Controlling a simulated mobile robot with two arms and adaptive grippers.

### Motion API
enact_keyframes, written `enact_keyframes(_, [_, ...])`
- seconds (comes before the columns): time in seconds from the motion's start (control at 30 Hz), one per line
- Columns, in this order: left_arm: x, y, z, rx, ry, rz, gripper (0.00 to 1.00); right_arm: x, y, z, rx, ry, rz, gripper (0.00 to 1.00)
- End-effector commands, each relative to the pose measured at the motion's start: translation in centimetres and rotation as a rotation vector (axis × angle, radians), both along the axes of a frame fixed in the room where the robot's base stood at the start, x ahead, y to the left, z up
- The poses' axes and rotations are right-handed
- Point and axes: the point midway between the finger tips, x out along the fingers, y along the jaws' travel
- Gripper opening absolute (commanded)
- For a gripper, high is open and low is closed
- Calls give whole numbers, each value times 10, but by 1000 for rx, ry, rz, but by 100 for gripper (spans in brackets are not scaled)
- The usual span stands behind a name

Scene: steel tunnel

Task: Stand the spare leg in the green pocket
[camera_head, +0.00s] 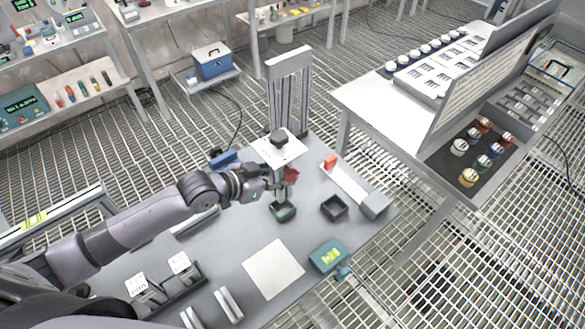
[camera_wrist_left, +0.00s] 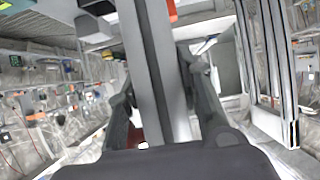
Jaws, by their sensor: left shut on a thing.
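My left gripper (camera_head: 279,185) is over the table, just above and behind the green pocket (camera_head: 284,212). It is shut on the spare leg, a grey bar (camera_wrist_left: 152,70) that runs between its fingers in the left wrist view. In the head view only a short pale stretch of the leg (camera_head: 282,194) shows below the fingers, close over the green pocket. Whether its lower end is inside the pocket or above it, I cannot tell. A red part (camera_head: 291,174) shows beside the fingers. My right gripper is not in view.
A dark square pocket (camera_head: 334,208) stands right of the green one. A white sheet (camera_head: 273,270) and a teal device (camera_head: 326,256) lie nearer. A tall grey frame (camera_head: 289,90) and a white plate with a dark knob (camera_head: 278,148) stand behind. Grey bars (camera_head: 228,304) lie at the front.

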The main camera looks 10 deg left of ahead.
Motion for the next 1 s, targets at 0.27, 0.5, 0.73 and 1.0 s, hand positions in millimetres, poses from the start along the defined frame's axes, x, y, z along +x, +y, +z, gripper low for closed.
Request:
enact_keyframes(0.27, [1,-1,-19,-3,-4,-1,0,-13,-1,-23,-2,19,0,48])
enact_keyframes(0.5, [1,-1,-42,-3,-4,-1,0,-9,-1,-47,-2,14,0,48])
enact_keyframes(0.73, [1,-1,-61,-3,-3,-1,0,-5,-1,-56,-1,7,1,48])
enact_keyframes(1.0, [1,-1,-75,-3,-4,-1,0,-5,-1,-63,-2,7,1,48])
